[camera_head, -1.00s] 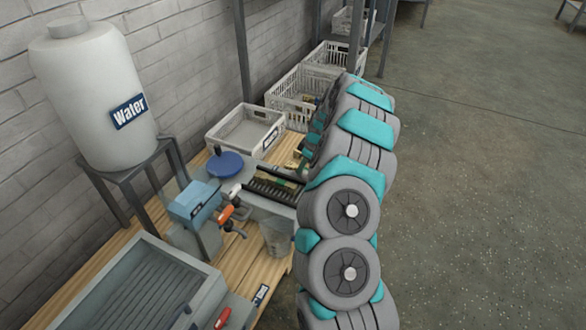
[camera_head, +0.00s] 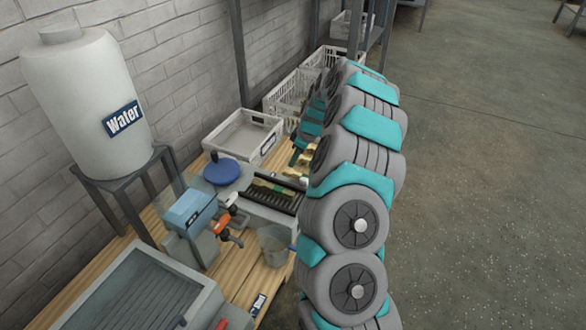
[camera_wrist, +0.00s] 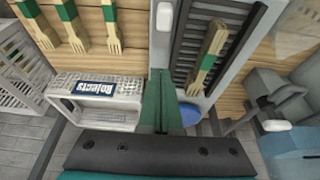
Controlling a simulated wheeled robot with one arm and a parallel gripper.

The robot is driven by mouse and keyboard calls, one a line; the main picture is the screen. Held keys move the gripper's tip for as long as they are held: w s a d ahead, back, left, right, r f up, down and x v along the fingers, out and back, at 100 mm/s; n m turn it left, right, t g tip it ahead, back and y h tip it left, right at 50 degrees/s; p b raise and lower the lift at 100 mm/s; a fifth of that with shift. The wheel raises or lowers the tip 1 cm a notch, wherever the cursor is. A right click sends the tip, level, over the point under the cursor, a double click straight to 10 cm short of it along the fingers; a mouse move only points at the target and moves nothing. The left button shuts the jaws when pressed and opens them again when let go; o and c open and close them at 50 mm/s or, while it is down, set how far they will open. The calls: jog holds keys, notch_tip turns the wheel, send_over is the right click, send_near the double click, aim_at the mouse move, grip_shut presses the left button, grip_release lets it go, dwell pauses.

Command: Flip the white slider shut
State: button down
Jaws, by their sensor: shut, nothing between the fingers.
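A white rounded knob (camera_wrist: 165,17), seemingly the slider, sits on a pale grey strip beside the black slatted rack (camera_wrist: 190,40) at the top of the wrist view. Its exact position along its travel cannot be told. My gripper (camera_wrist: 156,72) has its green fingers shut together and empty, below the knob in the picture and apart from it. In the head view the dark green fingers (camera_head: 299,153) show beside my arm, near the far end of the rack (camera_head: 272,198). A wooden fork with a green band (camera_wrist: 208,58) lies on the rack.
A white Rejects crate (camera_wrist: 100,100) stands beside the gripper, also in the head view (camera_head: 212,143). Several wooden forks (camera_wrist: 70,25) lie on the table. A blue disc (camera_head: 222,171), a blue machine (camera_head: 190,212) and a clear cup (camera_head: 273,245) are nearby.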

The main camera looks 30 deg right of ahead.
jog(key=shift+v, duration=1.9)
jog(key=shift+a, duration=0.1)
